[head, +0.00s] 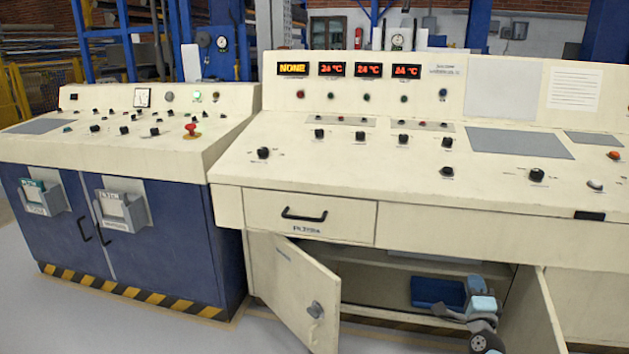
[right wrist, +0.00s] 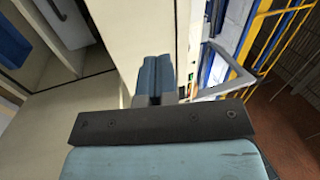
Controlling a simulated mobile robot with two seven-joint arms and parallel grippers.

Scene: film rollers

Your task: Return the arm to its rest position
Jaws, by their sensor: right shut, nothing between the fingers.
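My right gripper (head: 440,310) is in front of the open lower cabinet of the cream control desk, at the lower right of the head view. In the right wrist view its two blue-grey fingers (right wrist: 157,75) are pressed together with nothing between them. My right wrist and part of the arm show below the gripper; the rest is out of frame. My left gripper and arm are not in view.
The cabinet's left door (head: 296,290) and right door (head: 540,318) stand open around the arm. A blue bin (head: 437,291) sits inside, close behind the gripper. The drawer (head: 310,216) above is shut. A blue cabinet console (head: 160,240) stands left. Grey floor is clear in front.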

